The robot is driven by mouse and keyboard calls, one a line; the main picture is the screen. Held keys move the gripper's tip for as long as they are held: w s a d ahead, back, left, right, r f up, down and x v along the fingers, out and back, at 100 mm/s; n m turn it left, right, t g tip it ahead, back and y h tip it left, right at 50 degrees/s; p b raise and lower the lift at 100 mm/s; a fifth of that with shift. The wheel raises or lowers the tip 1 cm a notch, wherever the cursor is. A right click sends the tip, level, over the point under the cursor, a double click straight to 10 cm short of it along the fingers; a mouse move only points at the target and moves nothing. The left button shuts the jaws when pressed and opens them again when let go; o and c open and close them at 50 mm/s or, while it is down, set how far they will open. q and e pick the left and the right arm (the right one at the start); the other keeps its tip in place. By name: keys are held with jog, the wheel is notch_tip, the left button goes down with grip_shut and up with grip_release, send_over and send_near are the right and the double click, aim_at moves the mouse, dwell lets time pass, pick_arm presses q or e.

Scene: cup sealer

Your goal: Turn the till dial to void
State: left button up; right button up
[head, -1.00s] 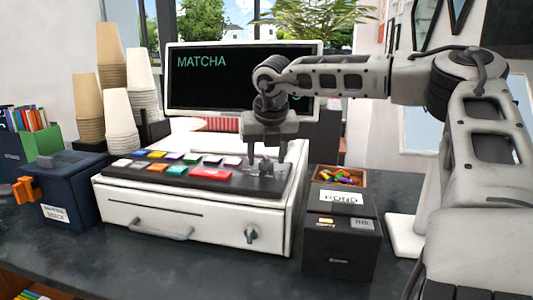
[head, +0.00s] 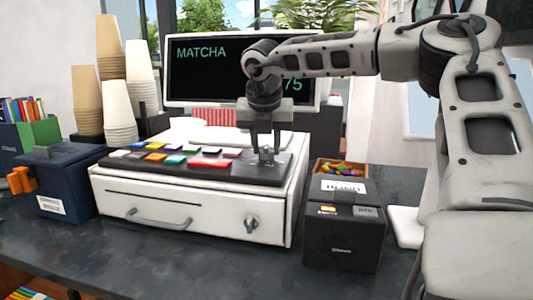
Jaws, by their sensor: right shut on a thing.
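The white till (head: 190,207) stands on the dark counter, with a black key panel (head: 210,172) of coloured keys on its top. My right gripper (head: 267,158) points straight down over the right end of this panel, at the plate where the dial sits. Its fingers are shut on the dial, which is mostly hidden between them. The dial's markings and which way it points are too small to read. My left gripper is not in view.
A screen (head: 205,75) reading MATCHA stands behind the till. A black box (head: 342,235) and a tray of colourful pieces (head: 340,167) are at the right. Stacked cups (head: 110,60) and a dark blue box (head: 60,180) are at the left. The front counter (head: 180,262) is clear.

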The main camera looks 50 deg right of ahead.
jog(key=m+b, duration=0.1)
jog(key=m, duration=0.1)
jog(key=shift+w+f+m+g+h+b, duration=0.1)
jog(key=shift+m+g+h+b, duration=0.2)
jog(key=shift+g+b, duration=0.1)
pick_arm(q)
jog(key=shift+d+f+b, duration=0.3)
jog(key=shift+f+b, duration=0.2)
jog(key=shift+b, duration=0.05)
pick_arm(e)
jog(key=shift+m+g, duration=0.6)
jog(key=shift+m, duration=1)
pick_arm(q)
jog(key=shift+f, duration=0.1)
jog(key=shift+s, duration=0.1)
pick_arm(e)
jog(key=o, duration=1)
jog(key=shift+c, duration=0.2)
jog(key=shift+a+r, duration=0.1)
jog(key=shift+r, duration=0.1)
